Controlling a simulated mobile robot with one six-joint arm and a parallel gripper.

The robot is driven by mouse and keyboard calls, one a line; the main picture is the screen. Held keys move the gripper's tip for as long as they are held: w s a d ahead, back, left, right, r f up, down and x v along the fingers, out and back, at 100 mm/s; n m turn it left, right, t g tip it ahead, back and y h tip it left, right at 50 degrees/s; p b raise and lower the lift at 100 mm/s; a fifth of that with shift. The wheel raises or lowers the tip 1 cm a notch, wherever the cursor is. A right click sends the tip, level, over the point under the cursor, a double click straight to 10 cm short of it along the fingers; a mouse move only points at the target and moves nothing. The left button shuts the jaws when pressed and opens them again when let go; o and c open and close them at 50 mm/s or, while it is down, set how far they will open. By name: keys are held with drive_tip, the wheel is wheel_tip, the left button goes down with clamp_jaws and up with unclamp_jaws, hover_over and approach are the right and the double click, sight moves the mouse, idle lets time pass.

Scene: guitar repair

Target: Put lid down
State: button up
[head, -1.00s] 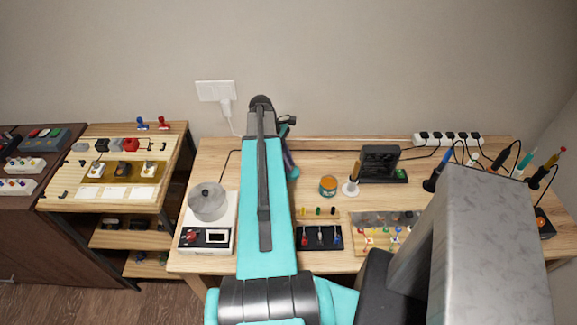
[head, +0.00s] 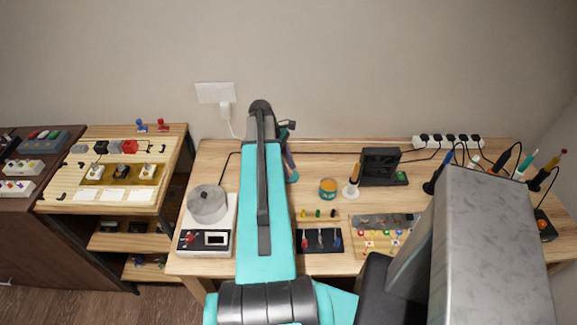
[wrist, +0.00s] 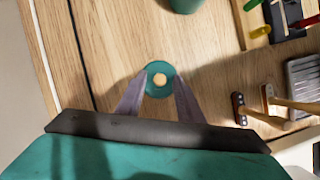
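The lid (wrist: 152,92) is a small teal disc with a pale round centre, between my fingertips in the wrist view. My gripper (wrist: 161,76) is shut on it, with one finger at each side of its rim. Wood tabletop shows close beneath; I cannot tell whether the lid touches it. In the head view my gripper (head: 291,176) is partly hidden behind my arm, at the back of the workbench, left of the open teal jar (head: 328,189) with orange contents. The jar's edge also shows at the top of the wrist view (wrist: 185,4).
A pot (head: 207,204) stands on a white heater unit (head: 223,240) at left. A black stand (head: 380,166) is right of the jar. A black tool tray (head: 320,240) lies in front. Two wooden-handled tools (wrist: 262,117) lie near my gripper. Bare wood surrounds the lid.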

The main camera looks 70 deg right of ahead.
drive_tip(key=shift+r, duration=0.1)
drive_tip(key=b+v, duration=0.3)
drive_tip(key=v, duration=0.9)
idle(0.9)
